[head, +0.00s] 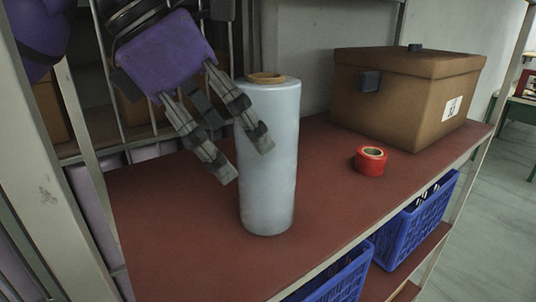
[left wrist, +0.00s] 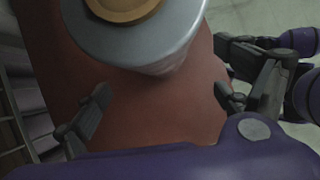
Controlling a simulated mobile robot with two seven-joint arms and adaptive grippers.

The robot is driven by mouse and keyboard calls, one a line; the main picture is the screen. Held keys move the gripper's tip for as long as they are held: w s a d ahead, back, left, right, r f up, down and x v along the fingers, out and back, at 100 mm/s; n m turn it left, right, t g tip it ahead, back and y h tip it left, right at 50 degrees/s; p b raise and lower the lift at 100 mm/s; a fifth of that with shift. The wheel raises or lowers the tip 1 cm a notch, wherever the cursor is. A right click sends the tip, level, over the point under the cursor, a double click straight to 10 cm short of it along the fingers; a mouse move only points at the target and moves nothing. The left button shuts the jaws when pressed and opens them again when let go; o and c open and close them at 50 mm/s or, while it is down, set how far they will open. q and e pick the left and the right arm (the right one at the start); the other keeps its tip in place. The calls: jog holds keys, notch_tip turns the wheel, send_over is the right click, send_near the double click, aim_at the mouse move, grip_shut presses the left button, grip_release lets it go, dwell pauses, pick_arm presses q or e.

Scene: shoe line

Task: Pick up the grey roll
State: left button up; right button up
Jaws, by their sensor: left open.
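The grey roll (head: 268,165) stands upright on the red-brown shelf top (head: 185,245), with a tan core ring at its upper end. My left gripper (head: 246,163) is open and empty, slanting down at the roll's left side, one finger overlapping the roll in the head view. In the left wrist view the roll (left wrist: 168,52) stands ahead of the open left gripper (left wrist: 162,92), its lower part hidden by its top. Whether the fingers touch it cannot be told. Dark parts at the right edge there look like my right gripper (left wrist: 245,48); its opening is unclear.
A red tape roll (head: 369,163) lies right of the grey roll. A brown lidded box (head: 395,105) stands behind it. Blue baskets (head: 412,225) sit on the level below. A grey post and metal bars stand at the left. The shelf front is clear.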

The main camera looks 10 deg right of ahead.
pick_arm(q)
jog(key=d, duration=0.3)
jog(key=w+d+p, duration=0.1)
jog(key=d, duration=0.1)
jog(key=shift+f, duration=0.4)
jog(key=shift+a+f, duration=0.1)
jog(key=shift+f, duration=0.05)
jog(key=shift+c, duration=0.3)
jog(key=c, duration=1.7)
